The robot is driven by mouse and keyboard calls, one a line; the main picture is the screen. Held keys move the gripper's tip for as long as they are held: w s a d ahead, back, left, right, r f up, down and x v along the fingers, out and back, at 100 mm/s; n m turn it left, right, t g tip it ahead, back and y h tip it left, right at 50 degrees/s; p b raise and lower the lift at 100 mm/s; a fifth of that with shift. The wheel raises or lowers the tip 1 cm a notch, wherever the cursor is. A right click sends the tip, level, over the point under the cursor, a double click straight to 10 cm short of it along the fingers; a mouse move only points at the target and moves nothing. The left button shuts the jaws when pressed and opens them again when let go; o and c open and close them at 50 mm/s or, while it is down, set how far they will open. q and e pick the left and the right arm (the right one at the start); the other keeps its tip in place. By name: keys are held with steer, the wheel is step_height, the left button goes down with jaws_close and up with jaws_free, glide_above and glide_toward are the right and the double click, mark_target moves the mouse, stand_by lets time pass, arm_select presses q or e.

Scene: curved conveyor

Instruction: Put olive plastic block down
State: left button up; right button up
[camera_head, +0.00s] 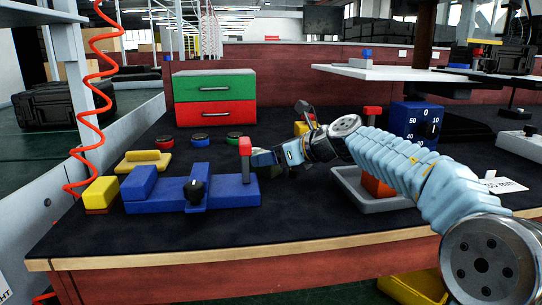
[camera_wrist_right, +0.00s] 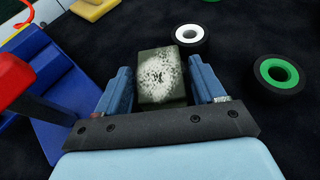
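The olive plastic block (camera_wrist_right: 162,75) shows in the wrist view, dark green with a speckled whitish patch on its face. It sits between the two blue fingers of my right gripper (camera_wrist_right: 163,88), which flank it closely on both sides. In the head view my right gripper (camera_head: 265,157) is low over the dark table, just right of the red-handled post on the blue fixture. My left gripper is not in view.
A blue fixture (camera_head: 170,192) with a red upright handle (camera_head: 246,160) stands close left of the gripper. Several coloured rings, including a green one (camera_head: 234,137), lie behind. A green-and-red drawer unit (camera_head: 215,87) stands at the back. A grey tray (camera_head: 385,206) is at right. The front table is bare.

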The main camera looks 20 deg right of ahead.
steer(key=shift+o, duration=1)
